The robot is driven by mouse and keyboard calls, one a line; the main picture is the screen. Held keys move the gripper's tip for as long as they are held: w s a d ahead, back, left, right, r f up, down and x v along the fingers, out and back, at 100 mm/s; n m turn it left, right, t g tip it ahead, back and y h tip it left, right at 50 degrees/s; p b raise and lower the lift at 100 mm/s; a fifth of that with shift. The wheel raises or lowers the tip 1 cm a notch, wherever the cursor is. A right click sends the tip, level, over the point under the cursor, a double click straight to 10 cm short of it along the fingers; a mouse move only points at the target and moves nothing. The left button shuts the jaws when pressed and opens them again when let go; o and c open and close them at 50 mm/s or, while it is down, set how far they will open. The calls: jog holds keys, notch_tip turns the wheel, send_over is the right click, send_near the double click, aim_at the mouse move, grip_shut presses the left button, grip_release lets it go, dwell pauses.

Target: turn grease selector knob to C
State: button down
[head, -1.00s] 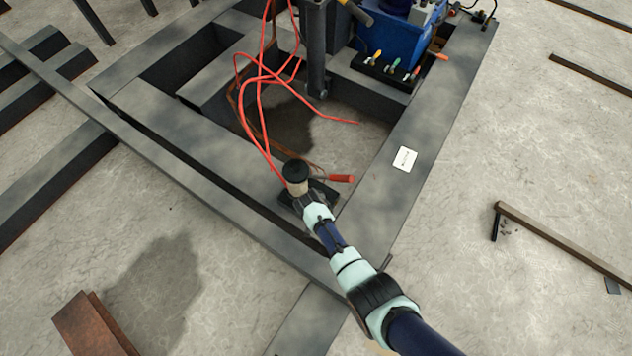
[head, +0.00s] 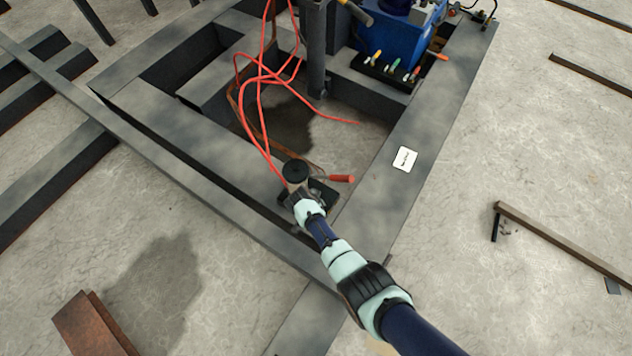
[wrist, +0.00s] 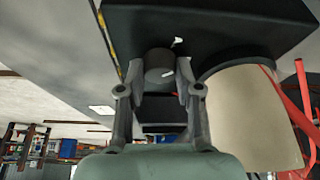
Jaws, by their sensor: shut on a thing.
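The grease selector knob (wrist: 159,66) is a dark grey round knob with a white pointer mark. In the wrist view it sits between the two fingers of my gripper (wrist: 160,92), which is shut on it. A white mark (wrist: 177,41) shows on the black housing (wrist: 225,22) close to the knob; I cannot read it as a letter. A beige cylinder (wrist: 250,115) with a dark rim stands right beside the gripper. In the head view my gripper (head: 297,194) is at the greaser's black cap (head: 295,172), and the knob is hidden there.
Red hoses (head: 262,120) run close behind the greaser, and a red handle (head: 341,178) lies to its right. Dark steel beams (head: 400,190) frame the spot. A blue machine (head: 395,40) with coloured levers stands at the back.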

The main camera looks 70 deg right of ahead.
jog(key=m+g, duration=0.1)
jog(key=m, duration=0.3)
jog(key=shift+w+m+g+y, duration=0.1)
jog(key=shift+m+g+y, duration=0.3)
jog(key=shift+m, duration=0.5)
jog(key=c, duration=0.8)
grip_release()
